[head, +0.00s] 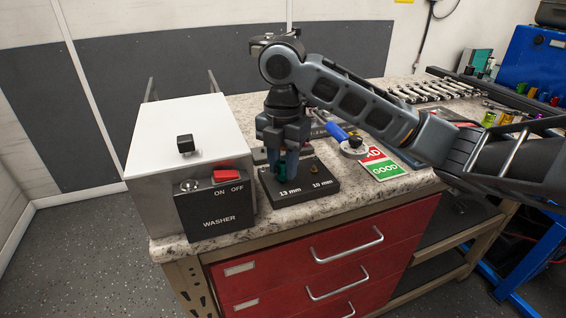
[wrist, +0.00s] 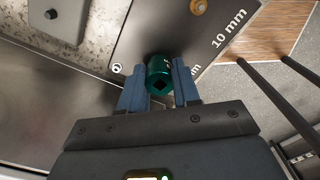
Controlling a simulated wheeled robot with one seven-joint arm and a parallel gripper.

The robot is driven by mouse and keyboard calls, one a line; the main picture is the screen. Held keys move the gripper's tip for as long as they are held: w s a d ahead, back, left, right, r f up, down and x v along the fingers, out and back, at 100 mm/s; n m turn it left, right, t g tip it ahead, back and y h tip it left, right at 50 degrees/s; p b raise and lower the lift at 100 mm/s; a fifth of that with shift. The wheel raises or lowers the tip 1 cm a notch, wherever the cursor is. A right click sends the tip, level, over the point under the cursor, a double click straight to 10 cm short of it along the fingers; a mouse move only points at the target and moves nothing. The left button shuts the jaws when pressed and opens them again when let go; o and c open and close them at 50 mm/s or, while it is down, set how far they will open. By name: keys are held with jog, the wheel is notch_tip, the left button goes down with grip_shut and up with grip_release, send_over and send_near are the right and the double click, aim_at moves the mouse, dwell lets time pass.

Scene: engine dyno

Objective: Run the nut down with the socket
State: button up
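A dark green socket (wrist: 159,77) with a square drive hole in its top stands between my fingertips in the wrist view. My gripper (wrist: 160,85) points down, with both fingers against the socket's sides. In the head view my gripper (head: 279,160) is over the 13 mm side of a black block (head: 313,190), and a bit of green shows between the fingers. I cannot tell whether the socket touches the block or what is under it. A brass nut-like piece (head: 315,169) sits at the 10 mm side; it also shows in the wrist view (wrist: 198,6).
A grey washer box (head: 203,126) with a red switch stands left of the block. Wrenches (head: 430,91) lie farther back. The counter's front edge is close.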

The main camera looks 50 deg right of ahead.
jog(key=shift+c, duration=1.4)
jog(key=shift+r+m+p, duration=0.3)
jog(key=shift+m+p, duration=0.3)
jog(key=shift+p, duration=0.2)
grip_shut()
jog(key=m+p, duration=0.2)
jog(key=shift+m, duration=0.4)
jog(key=m+p, duration=0.3)
jog(key=m, duration=0.1)
jog(key=shift+p, duration=0.35)
jog(key=shift+f+m+b, duration=0.3)
jog(key=shift+m+b, duration=0.1)
jog(key=shift+m, duration=0.2)
jog(key=m, duration=0.6)
jog(key=shift+m, duration=0.4)
jog(key=o, duration=0.8)
grip_release()
jog(key=shift+c, duration=0.2)
